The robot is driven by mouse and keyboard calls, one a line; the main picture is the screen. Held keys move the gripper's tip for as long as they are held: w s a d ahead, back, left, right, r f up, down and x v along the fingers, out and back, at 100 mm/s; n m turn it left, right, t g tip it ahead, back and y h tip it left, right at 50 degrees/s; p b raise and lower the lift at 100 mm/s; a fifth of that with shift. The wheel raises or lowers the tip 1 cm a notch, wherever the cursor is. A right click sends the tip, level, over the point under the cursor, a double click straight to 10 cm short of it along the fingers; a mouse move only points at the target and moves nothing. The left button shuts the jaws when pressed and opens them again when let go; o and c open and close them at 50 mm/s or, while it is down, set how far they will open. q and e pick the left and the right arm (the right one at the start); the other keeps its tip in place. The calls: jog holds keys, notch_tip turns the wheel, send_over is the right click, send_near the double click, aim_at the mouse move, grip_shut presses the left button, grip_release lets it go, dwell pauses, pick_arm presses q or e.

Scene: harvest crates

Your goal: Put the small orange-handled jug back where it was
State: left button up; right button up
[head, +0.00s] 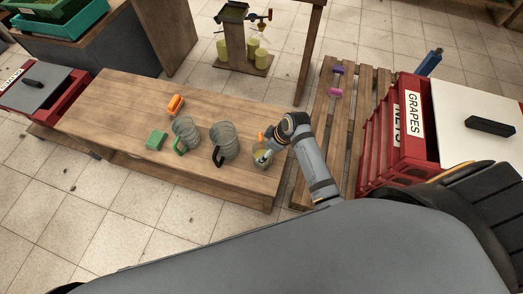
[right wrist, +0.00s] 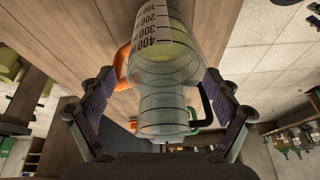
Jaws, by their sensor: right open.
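The small orange-handled jug (head: 262,160) stands near the right end of the wooden table, clear-walled with something yellowish inside. My right gripper (head: 272,146) is at this jug and partly covers it. In the right wrist view, the marked clear jug (right wrist: 165,60) with its orange handle (right wrist: 122,62) lies between the spread fingers of my right gripper (right wrist: 160,88), which is open. I cannot tell whether a finger touches it. A black-handled jug (head: 225,138) and a green-handled jug (head: 185,130) stand to its left. My left gripper is not in view.
The wooden table (head: 120,110) also bears a green block (head: 156,140) and an orange object (head: 176,103). Its left part is mostly clear. A slatted bench (head: 333,130) and red crates (head: 400,130) labelled GRAPES stand to the right.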

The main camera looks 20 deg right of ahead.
jog(key=p+v, duration=0.1)
jog(key=v, duration=0.5)
dwell(0.3)
jog(key=s+d+r+m+t+h, duration=0.1)
jog(key=s+d+r+m+h, duration=0.1)
jog(key=s+d+r+m, duration=0.3)
jog(key=s+d+r+m+h, duration=0.2)
jog(key=s+d+m+h, duration=0.15)
jog(key=s, duration=0.35)
notch_tip(320, 180, down, 19)
jog(key=s+d+g+p, duration=0.1)
jog(key=s+d+p, duration=0.1)
jog(key=p, duration=0.5)
jog(key=s+f+p, duration=0.2)
jog(key=s+f, duration=0.4)
jog(key=s, duration=0.3)
jog(key=s+d+f+g+y+p, duration=0.1)
jog(key=s+f+p, duration=0.1)
jog(key=s+f, duration=0.4)
jog(key=s, duration=0.4)
jog(key=shift+d+m+p, duration=0.2)
jog(key=shift+m+p, duration=0.15)
jog(key=shift+p, duration=0.05)
